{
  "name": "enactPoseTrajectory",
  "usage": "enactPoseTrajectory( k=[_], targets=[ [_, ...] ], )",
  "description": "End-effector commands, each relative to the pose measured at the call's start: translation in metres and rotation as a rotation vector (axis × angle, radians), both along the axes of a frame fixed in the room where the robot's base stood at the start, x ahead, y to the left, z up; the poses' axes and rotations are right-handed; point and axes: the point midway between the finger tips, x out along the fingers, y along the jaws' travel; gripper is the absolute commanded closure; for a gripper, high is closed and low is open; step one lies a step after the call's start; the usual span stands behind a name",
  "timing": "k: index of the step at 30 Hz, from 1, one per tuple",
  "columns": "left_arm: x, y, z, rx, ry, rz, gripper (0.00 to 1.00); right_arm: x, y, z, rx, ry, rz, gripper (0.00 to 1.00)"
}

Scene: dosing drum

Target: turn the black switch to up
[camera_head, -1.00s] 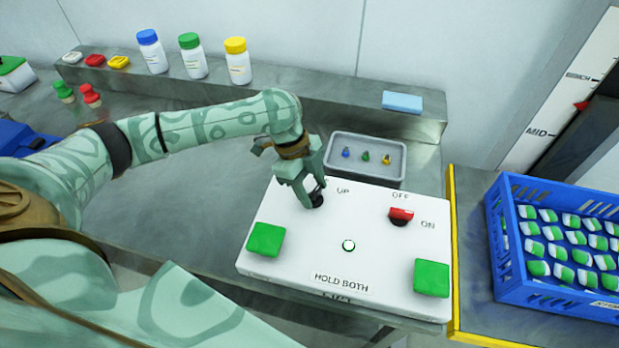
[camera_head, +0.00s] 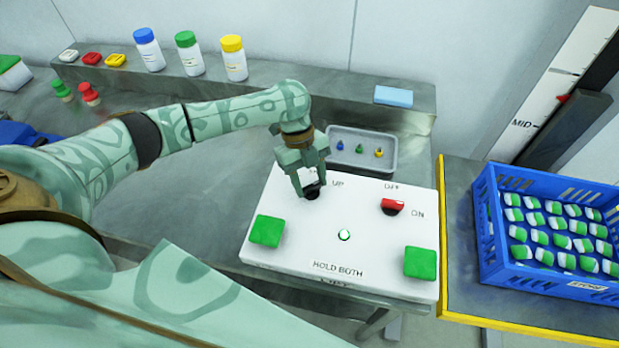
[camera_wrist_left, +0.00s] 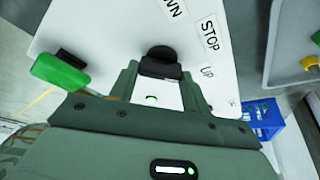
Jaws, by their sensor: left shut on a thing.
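The black switch (camera_head: 312,191) is a round knob near the back left of the white control panel (camera_head: 290,210), beside the label UP. My left gripper (camera_head: 311,186) reaches down over it from behind and is shut on it. In the left wrist view the black switch (camera_wrist_left: 160,62) lies at the ends of the left gripper's fingers (camera_wrist_left: 160,80), near the labels STOP and UP. The fingers hide part of the knob in the head view, so its exact pointing is hard to tell. My right gripper is not in view.
The panel also carries a red switch (camera_head: 392,206), two green buttons (camera_head: 266,231) (camera_head: 420,263) and a small round light (camera_head: 344,235). A grey tray (camera_head: 392,163) with small coloured pieces stands behind it. A blue crate (camera_head: 490,235) of green-white items stands right.

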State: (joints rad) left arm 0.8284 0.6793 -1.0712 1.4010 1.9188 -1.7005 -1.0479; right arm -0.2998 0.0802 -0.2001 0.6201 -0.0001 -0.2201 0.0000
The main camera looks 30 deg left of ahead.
Motion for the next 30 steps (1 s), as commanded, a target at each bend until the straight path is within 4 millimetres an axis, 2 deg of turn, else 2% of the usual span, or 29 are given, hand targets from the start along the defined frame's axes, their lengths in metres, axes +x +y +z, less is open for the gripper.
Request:
enactPoseTrajectory(
  k=[9, 10, 12, 20, 23, 26, 30],
  targets=[
    [0.001, 0.0, 0.001, 0.001, -0.003, -0.005, 0.76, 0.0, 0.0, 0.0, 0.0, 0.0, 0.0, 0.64],
    [0.001, 0.0, 0.001, 0.0, -0.003, -0.003, 0.44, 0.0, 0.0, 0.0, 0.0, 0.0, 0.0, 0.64],
    [0.001, 0.0, 0.001, 0.0, -0.003, -0.003, 0.31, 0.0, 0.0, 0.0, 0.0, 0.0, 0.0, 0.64],
    [0.0, 0.0, 0.001, 0.0, -0.001, -0.002, 0.31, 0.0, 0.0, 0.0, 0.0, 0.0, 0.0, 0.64],
    [0.002, 0.002, 0.007, 0.0, -0.002, -0.001, 0.31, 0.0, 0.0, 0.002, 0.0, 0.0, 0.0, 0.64],
    [0.005, 0.008, 0.023, 0.002, -0.005, -0.001, 0.31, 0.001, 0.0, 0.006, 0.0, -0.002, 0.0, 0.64],
    [0.013, 0.02, 0.057, 0.002, -0.006, 0.0, 0.31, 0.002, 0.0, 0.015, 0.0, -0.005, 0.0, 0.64]
  ],
)
